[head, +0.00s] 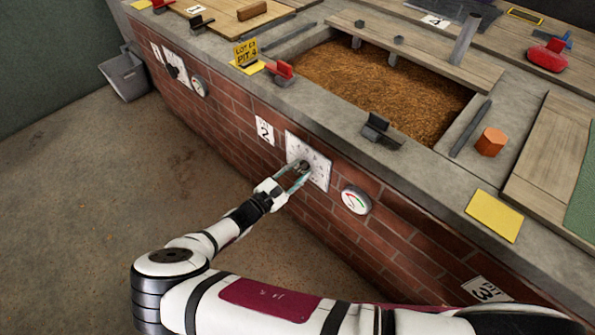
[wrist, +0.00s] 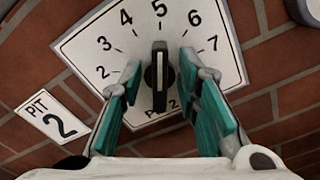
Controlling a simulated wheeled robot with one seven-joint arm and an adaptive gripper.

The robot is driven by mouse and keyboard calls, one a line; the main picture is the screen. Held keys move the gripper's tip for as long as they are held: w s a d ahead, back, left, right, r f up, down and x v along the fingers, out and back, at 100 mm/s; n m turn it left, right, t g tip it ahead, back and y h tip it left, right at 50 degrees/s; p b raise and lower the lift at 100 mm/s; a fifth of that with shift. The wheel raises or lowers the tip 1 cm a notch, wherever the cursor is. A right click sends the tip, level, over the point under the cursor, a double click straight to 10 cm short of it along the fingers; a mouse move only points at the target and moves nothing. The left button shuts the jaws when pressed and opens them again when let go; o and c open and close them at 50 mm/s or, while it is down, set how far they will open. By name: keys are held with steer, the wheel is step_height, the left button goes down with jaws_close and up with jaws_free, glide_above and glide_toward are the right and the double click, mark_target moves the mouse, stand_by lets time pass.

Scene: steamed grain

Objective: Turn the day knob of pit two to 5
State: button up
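The pit two day dial is a white plate (head: 318,171) on the brick wall, also large in the wrist view (wrist: 90,58), with numbers 2 to 7 visible. Its black knob (wrist: 159,78) stands upright in the wrist view, its white line running towards the 5; it also shows in the head view (head: 302,166). My gripper (wrist: 159,72) has its teal fingers on both sides of the knob, with a visible gap on each side. It is open, and in the head view (head: 290,178) it reaches the dial from the front. The "PIT 2" label (wrist: 53,119) is left of the dial.
A round gauge (head: 356,200) is on the wall right of the dial. A concrete ledge above holds a grain-filled pit (head: 375,90), a black clip (head: 380,130), a red clip (head: 281,72) and a yellow card (head: 494,216). The floor in front is clear.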

steer(key=v, duration=1.2)
stand_by(0.5)
